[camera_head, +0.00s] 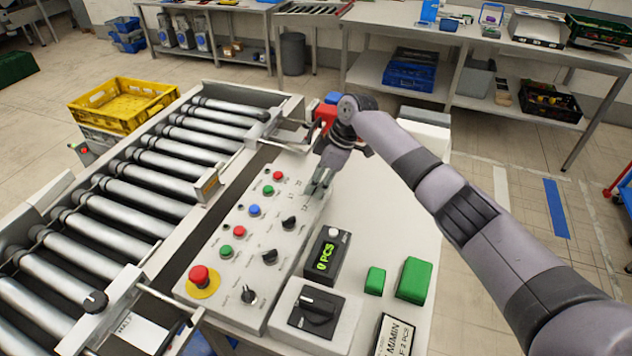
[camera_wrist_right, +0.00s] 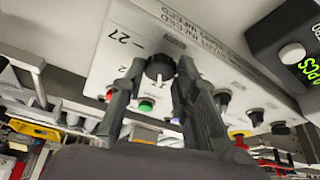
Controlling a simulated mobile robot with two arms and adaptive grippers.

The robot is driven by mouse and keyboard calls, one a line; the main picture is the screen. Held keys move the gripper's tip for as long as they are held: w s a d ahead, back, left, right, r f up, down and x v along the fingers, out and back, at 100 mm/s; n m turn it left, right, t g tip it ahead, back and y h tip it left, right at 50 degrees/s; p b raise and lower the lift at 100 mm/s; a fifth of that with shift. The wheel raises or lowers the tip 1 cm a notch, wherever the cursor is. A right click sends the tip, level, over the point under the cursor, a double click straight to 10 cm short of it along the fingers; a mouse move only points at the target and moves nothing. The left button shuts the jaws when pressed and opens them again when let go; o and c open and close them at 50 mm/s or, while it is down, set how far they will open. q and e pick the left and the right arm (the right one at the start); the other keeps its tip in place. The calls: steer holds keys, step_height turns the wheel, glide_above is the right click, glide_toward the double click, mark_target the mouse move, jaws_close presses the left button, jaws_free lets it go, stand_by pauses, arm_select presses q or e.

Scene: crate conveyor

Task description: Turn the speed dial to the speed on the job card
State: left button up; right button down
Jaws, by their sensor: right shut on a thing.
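The control panel (camera_head: 238,265) lies right of the roller conveyor, with buttons and black knobs. My right gripper (camera_head: 318,188) reaches down to the panel's far end. In the right wrist view its fingers (camera_wrist_right: 161,72) stand on either side of a black dial with a white mark (camera_wrist_right: 160,67), shut on it. A "-27" scale label is beside it; the other scale marks are partly hidden. In the head view the fingers hide the dial. A white card (camera_head: 396,334) with black print, cut off at the bottom edge, reads partly "MIMIN" and "2 PCS". My left gripper is not in view.
A counter (camera_head: 326,255) showing "0 PCS" and a black rotary switch (camera_head: 317,310) stand right of the panel. A red emergency button (camera_head: 199,275) is at its near end. Green blocks (camera_head: 414,279) lie on the table. A yellow crate (camera_head: 122,103) stands beyond the rollers.

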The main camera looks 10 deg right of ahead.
steer(key=c, duration=1.2)
jaws_free()
steer(key=shift+c, duration=0.2)
steer(key=shift+r, duration=0.1)
steer(key=v, duration=1.2)
